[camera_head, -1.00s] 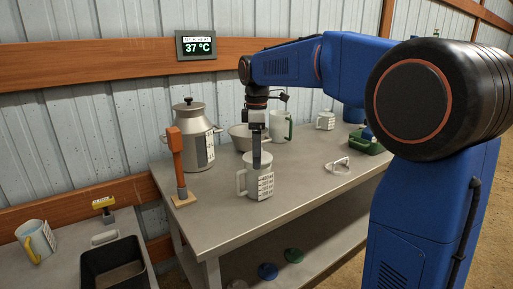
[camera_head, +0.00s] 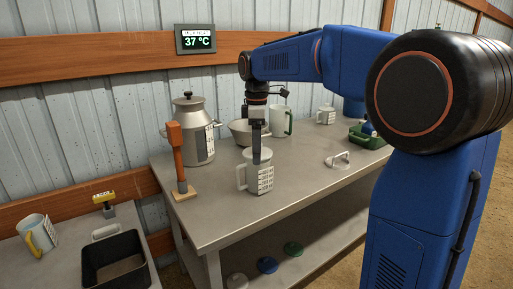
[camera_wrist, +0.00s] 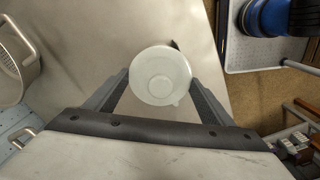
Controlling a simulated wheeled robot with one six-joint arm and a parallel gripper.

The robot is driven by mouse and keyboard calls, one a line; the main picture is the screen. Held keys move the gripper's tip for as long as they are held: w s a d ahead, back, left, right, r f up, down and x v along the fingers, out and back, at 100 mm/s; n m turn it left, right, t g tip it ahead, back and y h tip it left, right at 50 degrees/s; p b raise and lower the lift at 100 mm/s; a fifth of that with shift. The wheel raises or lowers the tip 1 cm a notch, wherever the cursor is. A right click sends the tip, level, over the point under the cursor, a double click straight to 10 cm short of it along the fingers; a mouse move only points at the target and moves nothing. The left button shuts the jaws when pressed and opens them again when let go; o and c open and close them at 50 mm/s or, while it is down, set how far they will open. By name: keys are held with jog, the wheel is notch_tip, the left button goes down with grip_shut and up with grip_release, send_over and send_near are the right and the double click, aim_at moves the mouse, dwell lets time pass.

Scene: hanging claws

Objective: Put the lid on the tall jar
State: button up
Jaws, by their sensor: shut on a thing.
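My gripper (camera_head: 257,158) points straight down at a white measuring jug (camera_head: 260,180) with a handle on its left and dark scale marks. The jug is upright near the table's front edge. In the wrist view, my fingers lie on both sides of a pale round shape (camera_wrist: 161,77) with an inner ring and a small tip at lower right; I take it for the jug's top. I cannot tell whether it is an open mouth or a lid. A tall metal can (camera_head: 195,130) with a knobbed lid on it stands behind left. Which vessel is the tall jar is unclear.
An orange post (camera_head: 177,155) on a wooden foot stands left of the jug. A bowl (camera_head: 240,132) and a green-handled jug (camera_head: 281,120) are behind. A white handle (camera_head: 339,160) and green box (camera_head: 367,138) are right.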

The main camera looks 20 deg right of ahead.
jog(key=shift+f, duration=0.7)
jog(key=o, duration=1.1)
jog(key=shift+o, duration=0.2)
notch_tip(320, 180, up, 16)
jog(key=s+d+f+m+t, duration=0.1)
jog(key=s+d+f+m, duration=0.3)
jog(key=s, duration=0.5)
jog(key=s+d+f+m+t, duration=0.15)
jog(key=s+f+m, duration=0.35)
jog(key=s, duration=0.5)
jog(key=s+d+f+m+t, duration=0.1)
jog(key=s+f+m, duration=0.2)
jog(key=s+f, duration=0.4)
jog(key=s+f+m+t, duration=0.1)
jog(key=s+f+m, duration=0.1)
jog(key=s+f, duration=0.5)
notch_tip(320, 180, down, 5)
jog(key=shift+s+d+r+m, duration=0.1)
jog(key=shift+s+d+m, duration=0.15)
jog(key=shift+d+m, duration=0.15)
